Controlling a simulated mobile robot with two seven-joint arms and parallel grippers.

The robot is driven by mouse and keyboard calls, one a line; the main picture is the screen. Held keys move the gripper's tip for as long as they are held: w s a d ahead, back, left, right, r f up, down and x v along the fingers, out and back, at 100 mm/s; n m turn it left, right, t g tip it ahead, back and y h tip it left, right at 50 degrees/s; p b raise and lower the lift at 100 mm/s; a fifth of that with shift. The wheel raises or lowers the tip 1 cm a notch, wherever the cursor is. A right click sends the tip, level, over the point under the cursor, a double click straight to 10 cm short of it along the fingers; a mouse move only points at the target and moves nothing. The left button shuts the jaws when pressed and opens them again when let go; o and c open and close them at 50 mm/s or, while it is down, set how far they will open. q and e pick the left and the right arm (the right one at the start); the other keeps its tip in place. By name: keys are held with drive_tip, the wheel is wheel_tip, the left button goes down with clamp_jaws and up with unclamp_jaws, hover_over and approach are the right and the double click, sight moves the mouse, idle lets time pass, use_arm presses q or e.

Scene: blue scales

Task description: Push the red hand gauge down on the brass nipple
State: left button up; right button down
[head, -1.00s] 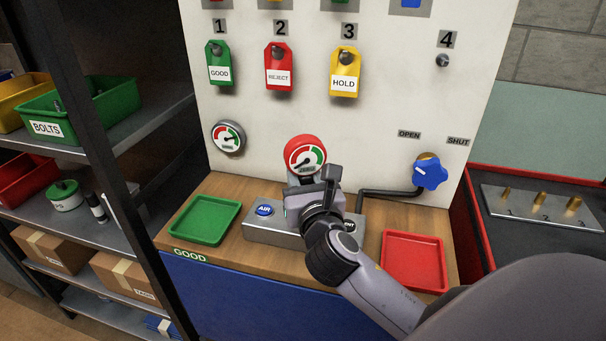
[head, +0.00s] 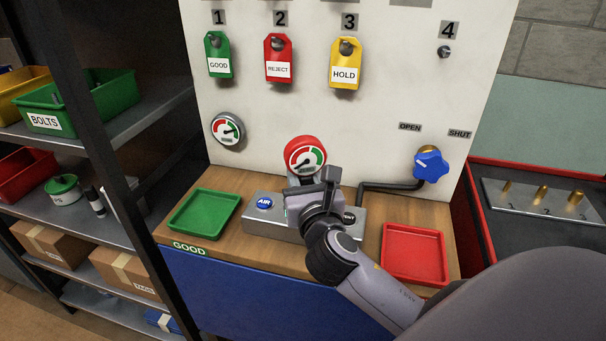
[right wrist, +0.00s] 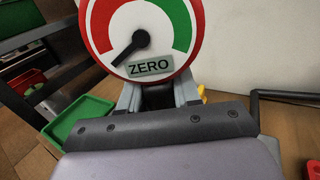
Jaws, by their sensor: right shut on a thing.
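The red hand gauge (head: 305,156) is upright above the grey metal block (head: 262,226), its round dial facing me. In the right wrist view the dial of the gauge (right wrist: 143,32) fills the top, with its needle pointing low left beside the word ZERO. My right gripper (head: 307,184) is shut on the gauge's lower part; its fingers (right wrist: 158,94) also show just under the dial in the right wrist view. The brass nipple is hidden behind my gripper and wrist, so I cannot tell whether the gauge touches it. My left gripper is not in view.
A green tray (head: 203,236) lies left of the block and a red tray (head: 414,279) right of it. A blue valve knob (head: 430,165) and a fixed gauge (head: 228,129) are on the white panel (head: 390,115). A dark shelf (head: 112,130) stands left.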

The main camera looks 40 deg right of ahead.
drive_tip(key=shift+f, duration=0.45)
drive_tip(key=c, duration=0.7)
unclamp_jaws()
drive_tip(key=shift+c, duration=0.2)
drive_tip(key=shift+s, duration=0.1)
drive_tip(key=shift+b+v, duration=0.35)
drive_tip(key=shift+v, duration=3.15)
drive_tip(key=shift+s, duration=0.1)
